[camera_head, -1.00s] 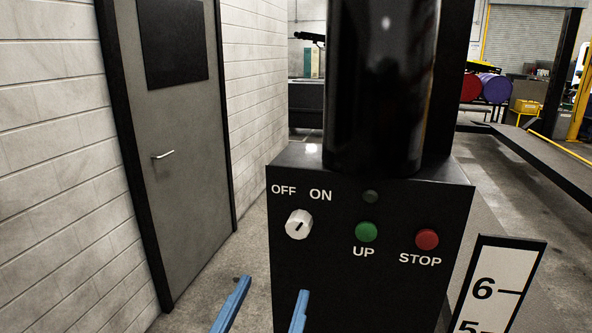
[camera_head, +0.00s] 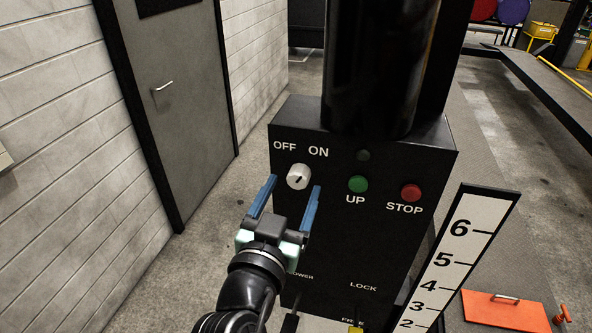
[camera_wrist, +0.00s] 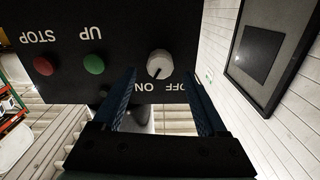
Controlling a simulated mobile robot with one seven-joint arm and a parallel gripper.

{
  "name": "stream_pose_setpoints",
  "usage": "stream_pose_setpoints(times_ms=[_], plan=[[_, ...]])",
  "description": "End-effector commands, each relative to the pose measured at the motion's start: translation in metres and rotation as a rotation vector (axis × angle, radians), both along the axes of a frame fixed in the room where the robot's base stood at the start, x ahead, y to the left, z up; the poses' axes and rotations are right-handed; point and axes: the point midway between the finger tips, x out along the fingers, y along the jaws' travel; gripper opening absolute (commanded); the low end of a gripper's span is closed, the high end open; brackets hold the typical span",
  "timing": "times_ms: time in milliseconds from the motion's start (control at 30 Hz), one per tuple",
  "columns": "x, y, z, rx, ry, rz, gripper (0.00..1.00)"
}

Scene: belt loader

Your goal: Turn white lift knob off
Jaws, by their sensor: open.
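The white lift knob (camera_head: 298,177) is on the front of the black control box, below the OFF and ON labels. Its dark pointer line slants up to the right, toward ON. My gripper (camera_head: 294,184) is open, with its blue fingers in front of the panel, one on each side of the knob's lower part in the head view. The knob also shows in the wrist view (camera_wrist: 159,63), just beyond and between the fingertips. I cannot tell whether the fingers touch it.
The control box (camera_head: 400,240) also has a green UP button (camera_head: 358,184) and a red STOP button (camera_head: 411,192) right of the knob. A numbered scale board (camera_head: 455,262) leans at the right. A grey door (camera_head: 172,90) stands at the left. An orange plate (camera_head: 505,310) lies on the floor.

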Motion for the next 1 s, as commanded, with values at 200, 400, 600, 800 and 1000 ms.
stream_pose_setpoints(times_ms=[200, 400, 600, 800, 1000], plan=[[0.024, -0.007, 0.001, 0.0, 0.0, -0.001, 0.75], [0.03, -0.009, 0.0, 0.001, -0.001, 0.0, 0.75], [0.03, -0.008, 0.0, 0.001, 0.0, 0.0, 0.75], [0.03, -0.008, 0.0, 0.0, 0.0, 0.0, 0.43], [0.03, -0.008, 0.0, 0.0, 0.0, 0.0, 0.07]])
